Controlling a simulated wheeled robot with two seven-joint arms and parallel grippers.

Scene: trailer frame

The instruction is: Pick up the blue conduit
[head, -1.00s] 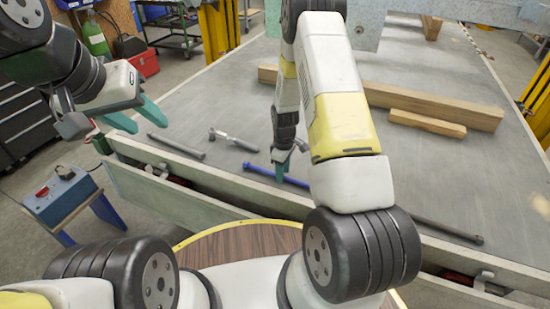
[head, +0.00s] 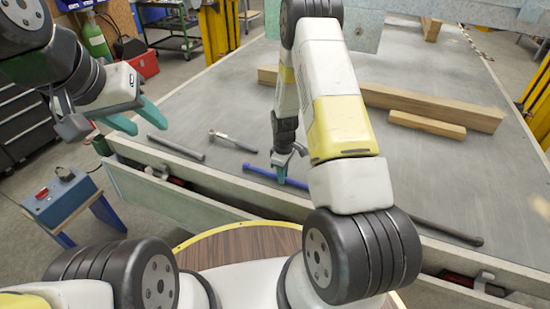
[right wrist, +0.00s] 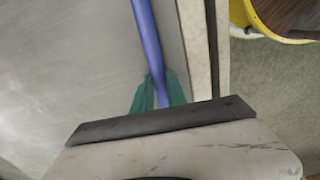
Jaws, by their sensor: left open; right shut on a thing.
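The blue conduit (head: 260,172) lies on the grey trailer deck near its front edge, partly hidden behind my right arm in the head view. My right gripper (head: 281,172) points down at the conduit and is shut on it. In the right wrist view the conduit (right wrist: 148,38) runs down between the teal fingers (right wrist: 160,92) of that gripper. I cannot tell whether the conduit is clear of the deck. My left gripper (head: 136,116) is open and empty, in the air at the left, beyond the deck's left edge.
A grey bar (head: 176,147) and a hammer (head: 232,141) lie left of the conduit. A dark bar (head: 445,231) lies to the right. Wooden beams (head: 430,106) lie farther back. The frame rail (head: 225,186) borders the front of the deck (head: 215,105). A blue control box (head: 62,196) stands at left.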

